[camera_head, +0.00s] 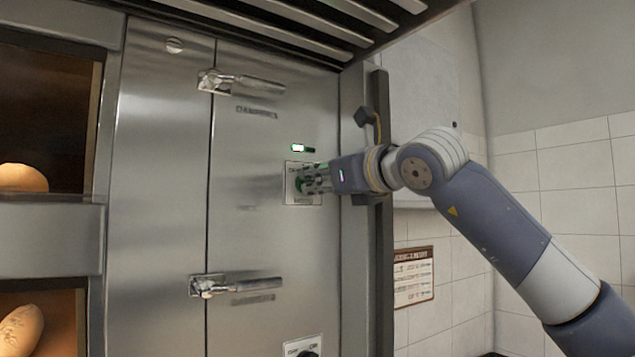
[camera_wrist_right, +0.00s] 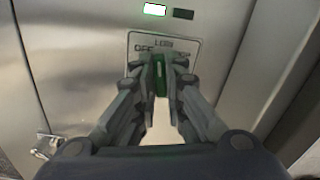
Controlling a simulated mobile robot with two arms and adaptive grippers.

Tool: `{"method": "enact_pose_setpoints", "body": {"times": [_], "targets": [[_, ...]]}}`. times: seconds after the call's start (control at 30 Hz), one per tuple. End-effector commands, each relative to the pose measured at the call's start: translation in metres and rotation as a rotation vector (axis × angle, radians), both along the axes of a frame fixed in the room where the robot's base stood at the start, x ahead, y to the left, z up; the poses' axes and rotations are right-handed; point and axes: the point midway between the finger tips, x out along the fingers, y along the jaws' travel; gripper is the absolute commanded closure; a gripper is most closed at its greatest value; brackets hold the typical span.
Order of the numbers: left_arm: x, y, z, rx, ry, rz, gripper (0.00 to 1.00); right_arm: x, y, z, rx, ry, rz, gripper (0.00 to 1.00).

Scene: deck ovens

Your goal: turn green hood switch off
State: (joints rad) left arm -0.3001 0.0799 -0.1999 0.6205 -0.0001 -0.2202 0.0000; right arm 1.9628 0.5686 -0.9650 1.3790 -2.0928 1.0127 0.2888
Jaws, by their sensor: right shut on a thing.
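The green hood switch (camera_head: 299,184) is a rotary knob on a pale label plate (camera_head: 303,200) on the steel oven front. My right gripper (camera_head: 306,180) is at the plate, with its fingers closed on the knob. In the right wrist view the green knob (camera_wrist_right: 161,78) shows between the fingertips of the right gripper (camera_wrist_right: 160,85), and OFF is readable on the plate to its left. The lettering on the right side is partly hidden by a finger. A lamp (camera_head: 298,148) above the plate glows green; it looks white-green in the wrist view (camera_wrist_right: 154,9). My left gripper is not in view.
Two metal handles, upper (camera_head: 240,83) and lower (camera_head: 235,286), stick out from the oven front. Another plate with a dark knob (camera_head: 303,347) is at the bottom. A slatted hood (camera_head: 290,20) hangs above. Bread (camera_head: 22,178) sits in the open deck at left.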

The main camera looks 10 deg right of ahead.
Motion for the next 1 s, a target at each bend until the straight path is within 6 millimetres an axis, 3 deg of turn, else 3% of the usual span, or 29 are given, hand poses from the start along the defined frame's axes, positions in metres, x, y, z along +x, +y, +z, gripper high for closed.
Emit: {"method": "enact_pose_setpoints", "body": {"times": [0.53, 1.0], "targets": [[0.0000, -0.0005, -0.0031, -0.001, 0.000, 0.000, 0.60, -0.0009, 0.0018, -0.0002, -0.403, -0.166, 0.001, 1.00], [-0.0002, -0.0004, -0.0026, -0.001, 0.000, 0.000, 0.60, -0.0011, 0.0024, -0.0007, -0.542, -0.224, 0.001, 1.00]]}}
